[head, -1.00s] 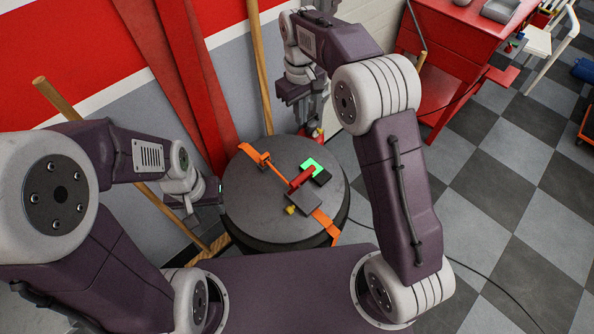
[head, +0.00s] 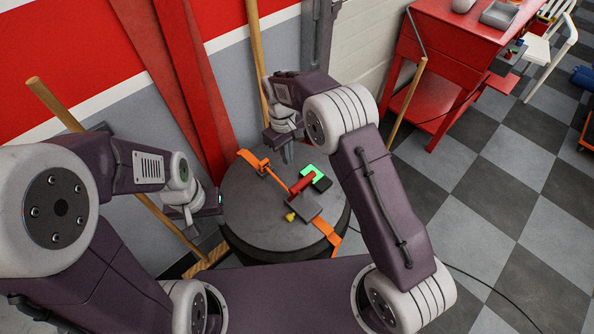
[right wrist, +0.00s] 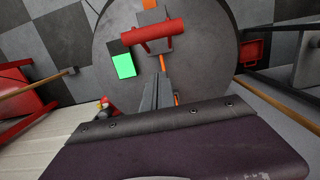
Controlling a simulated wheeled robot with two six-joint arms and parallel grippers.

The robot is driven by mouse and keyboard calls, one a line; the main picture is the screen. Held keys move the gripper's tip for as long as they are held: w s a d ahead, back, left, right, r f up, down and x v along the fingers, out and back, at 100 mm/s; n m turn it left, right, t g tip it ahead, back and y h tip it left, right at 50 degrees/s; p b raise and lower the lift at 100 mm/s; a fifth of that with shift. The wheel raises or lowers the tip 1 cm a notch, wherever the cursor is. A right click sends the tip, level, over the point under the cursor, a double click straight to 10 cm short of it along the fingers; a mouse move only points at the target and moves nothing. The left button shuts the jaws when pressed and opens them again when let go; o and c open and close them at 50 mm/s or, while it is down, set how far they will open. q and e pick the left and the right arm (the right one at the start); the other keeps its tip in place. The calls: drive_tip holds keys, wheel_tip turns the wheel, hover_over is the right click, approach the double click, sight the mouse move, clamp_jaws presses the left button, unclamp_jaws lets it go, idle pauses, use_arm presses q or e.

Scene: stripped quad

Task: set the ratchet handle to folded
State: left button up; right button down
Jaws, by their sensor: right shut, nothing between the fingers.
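The ratchet (head: 307,207) lies on an orange strap (head: 327,229) across the round dark drum top (head: 250,215). Its red handle (head: 301,184) shows as a red bar in the right wrist view (right wrist: 153,34) and looks raised above the grey ratchet body; its exact angle is hard to tell. My right gripper (head: 287,155) is shut and empty over the far part of the drum, apart from the handle. Its fingers point at the ratchet in the right wrist view (right wrist: 164,88). My left gripper (head: 210,208) is at the drum's left side; its fingers are not clear.
A bright green patch (head: 308,171) and a dark block (head: 322,183) lie beside the handle, and a small yellow piece (head: 290,217) sits by the ratchet. Wooden poles (head: 256,70) and red beams stand behind the drum. A red workbench (head: 440,60) stands at the back right.

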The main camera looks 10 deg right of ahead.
sight(299, 189)
drive_tip(key=s+d+f, duration=0.1)
drive_tip(key=f, duration=0.1)
drive_tip(key=s+d+f, duration=0.1)
drive_tip(key=s, duration=0.1)
drive_tip(key=shift+s+d+f+p, duration=0.15)
drive_tip(key=shift+d+f+p, duration=0.15)
drive_tip(key=shift+f+p, duration=0.05)
